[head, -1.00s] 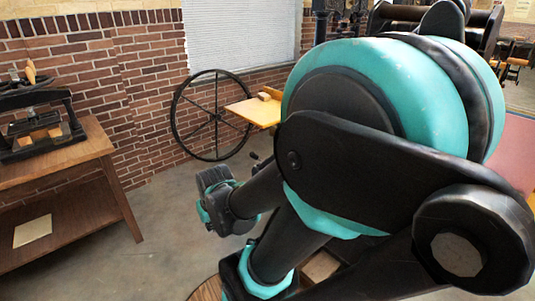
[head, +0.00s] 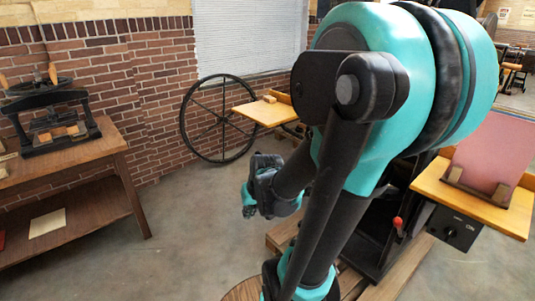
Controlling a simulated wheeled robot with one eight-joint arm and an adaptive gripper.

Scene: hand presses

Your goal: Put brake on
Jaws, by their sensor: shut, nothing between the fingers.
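A lever with a red knob (head: 398,222) stands on the dark press machine, right of my arm. I cannot tell for certain that it is the brake. A black box (head: 455,229) marked "ON" hangs under the wooden board nearby, with a small knob on it. My gripper (head: 249,207) is in the middle of the head view, pointing down, shut and empty, well left of the lever and apart from it. Its fingertips are small and dark. My arm hides much of the press machine.
A wooden table (head: 94,150) with a small press is at the left. The floor between is clear.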

